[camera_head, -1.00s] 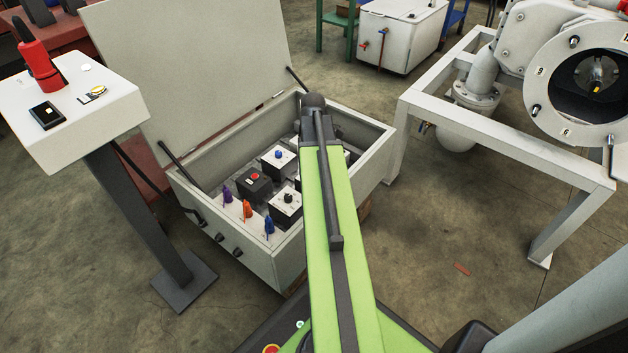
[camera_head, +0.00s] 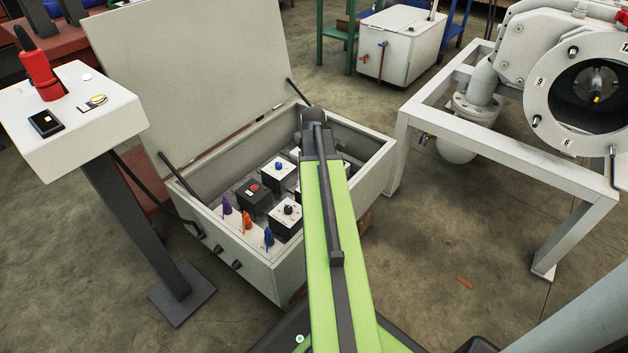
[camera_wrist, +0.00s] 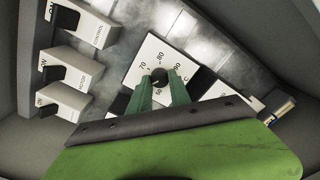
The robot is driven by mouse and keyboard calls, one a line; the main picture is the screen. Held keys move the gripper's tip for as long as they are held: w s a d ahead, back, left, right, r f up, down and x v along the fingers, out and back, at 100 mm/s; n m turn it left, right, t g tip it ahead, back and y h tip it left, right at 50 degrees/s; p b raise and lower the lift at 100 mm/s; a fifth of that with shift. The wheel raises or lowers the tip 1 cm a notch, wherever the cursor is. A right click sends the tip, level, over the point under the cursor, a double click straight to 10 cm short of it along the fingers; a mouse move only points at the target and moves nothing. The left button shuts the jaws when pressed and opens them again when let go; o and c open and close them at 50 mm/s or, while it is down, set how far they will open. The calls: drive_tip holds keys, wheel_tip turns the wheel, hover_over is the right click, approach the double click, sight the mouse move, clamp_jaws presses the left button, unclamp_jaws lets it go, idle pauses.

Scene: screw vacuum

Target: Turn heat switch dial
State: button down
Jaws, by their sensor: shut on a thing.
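A white dial plate (camera_wrist: 146,60) printed with numbers such as 70, 80 and 90 shows in the middle of the wrist view. A round dark dial (camera_wrist: 160,76) stands on it. My gripper (camera_wrist: 161,86) has its two green fingers closed around this dial, one on each side. Part of the plate is hidden behind the fingers. In the head view the dial and gripper are hidden behind my green arm, which reaches over an open grey box (camera_head: 255,262).
Several white blocks with dark switches, one a motor switch block (camera_wrist: 76,86), stand to the left in the wrist view. The head view shows a raised lid (camera_head: 195,80), a pedestal panel (camera_head: 95,135) at left and a white metal frame (camera_head: 490,155) at right.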

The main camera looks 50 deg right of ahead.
drive_tip(key=shift+w+d, duration=0.1)
drive_tip(key=m, duration=0.5)
drive_tip(key=shift+m, duration=0.3)
drive_tip(key=m, duration=0.6)
drive_tip(key=shift+w, duration=0.1)
idle(0.3)
drive_tip(key=c, duration=1.2)
unclamp_jaws()
drive_tip(key=shift+r, duration=0.1)
